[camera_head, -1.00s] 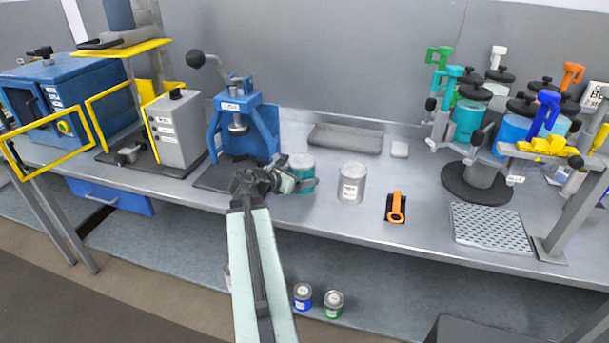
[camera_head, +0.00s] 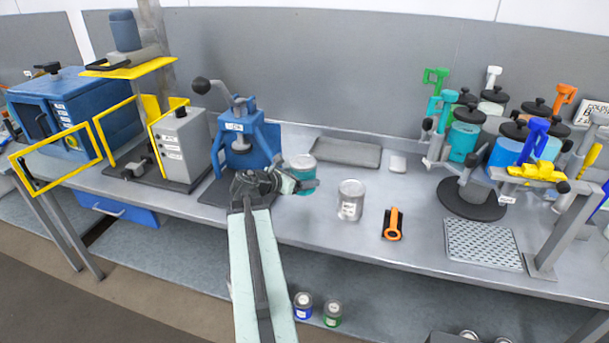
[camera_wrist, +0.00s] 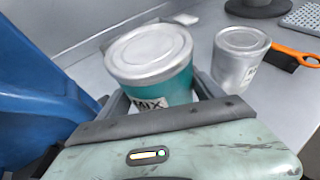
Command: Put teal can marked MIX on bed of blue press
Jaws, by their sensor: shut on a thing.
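The teal can marked MIX (camera_wrist: 158,84) has a silver lid and a white label facing my wrist camera. It also shows in the head view (camera_head: 305,178), at the end of my arm. My gripper (camera_head: 304,186) is shut on the can, a finger on each side; it also shows in the wrist view (camera_wrist: 165,100). I cannot tell whether the can touches the bench. The blue press (camera_head: 244,138) stands just left of the can. Its dark bed (camera_head: 215,192) is partly hidden behind my arm. The press's blue side (camera_wrist: 30,95) fills the left of the wrist view.
A silver can (camera_head: 350,201) stands right of my gripper, with an orange-handled brush (camera_head: 393,224) beyond it. A grey tray (camera_head: 346,152) lies at the back. A grey control box (camera_head: 182,145) stands left of the press. An agitator carousel (camera_head: 472,190) stands at right.

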